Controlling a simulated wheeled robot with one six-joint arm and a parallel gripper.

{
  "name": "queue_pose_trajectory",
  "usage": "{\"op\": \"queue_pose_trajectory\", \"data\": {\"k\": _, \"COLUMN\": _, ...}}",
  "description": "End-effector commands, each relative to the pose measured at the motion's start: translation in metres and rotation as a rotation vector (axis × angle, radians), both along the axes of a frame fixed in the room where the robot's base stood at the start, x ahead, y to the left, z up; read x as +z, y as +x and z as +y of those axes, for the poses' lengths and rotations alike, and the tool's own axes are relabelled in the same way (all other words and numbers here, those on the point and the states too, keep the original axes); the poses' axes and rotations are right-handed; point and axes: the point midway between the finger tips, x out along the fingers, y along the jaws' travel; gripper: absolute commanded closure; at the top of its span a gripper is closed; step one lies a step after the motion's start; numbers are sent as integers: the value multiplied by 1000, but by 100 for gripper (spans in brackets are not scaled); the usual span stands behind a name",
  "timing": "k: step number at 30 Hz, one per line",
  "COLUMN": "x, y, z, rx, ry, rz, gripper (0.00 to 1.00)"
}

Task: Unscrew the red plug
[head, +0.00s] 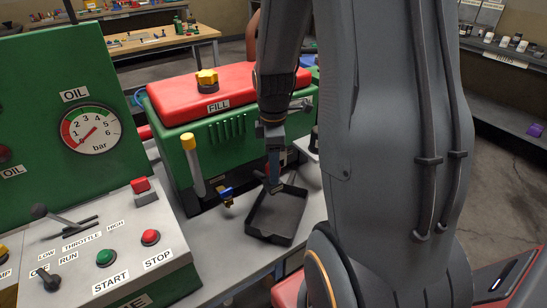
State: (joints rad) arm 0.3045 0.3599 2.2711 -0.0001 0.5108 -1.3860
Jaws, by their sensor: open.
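My gripper (275,182) points down in front of the green engine housing (222,143), its fingertips over the back part of a black drain tray (270,237). From this side its fingers overlap, and nothing shows held between them. I cannot make out the red plug; the lower front of the housing behind my gripper is partly hidden by it and my arm. The tray sits on the grey bench top and looks empty.
A yellow-topped dipstick (193,163) and a blue-handled brass valve (226,195) stand left of my gripper. A yellow fill cap (207,80) sits on the red cover (222,92). A control panel (100,250) with an oil gauge (91,129) fills the left.

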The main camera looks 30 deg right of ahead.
Motion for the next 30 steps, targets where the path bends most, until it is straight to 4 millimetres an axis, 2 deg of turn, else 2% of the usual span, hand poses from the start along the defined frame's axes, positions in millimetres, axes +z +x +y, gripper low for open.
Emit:
{"op": "queue_pose_trajectory", "data": {"k": 8, "x": -1, "y": 0, "z": 0, "rx": 0, "ry": 0, "rz": 0, "gripper": 50}}
{"op": "queue_pose_trajectory", "data": {"k": 16, "x": -1, "y": 0, "z": 0, "rx": 0, "ry": 0, "rz": 0, "gripper": 94}}
{"op": "queue_pose_trajectory", "data": {"k": 20, "x": 0, "y": 0, "z": 0, "rx": 35, "ry": 0, "rz": 1, "gripper": 94}}
{"op": "queue_pose_trajectory", "data": {"k": 30, "x": 1, "y": -2, "z": 0, "rx": 446, "ry": 2, "rz": 3, "gripper": 94}}
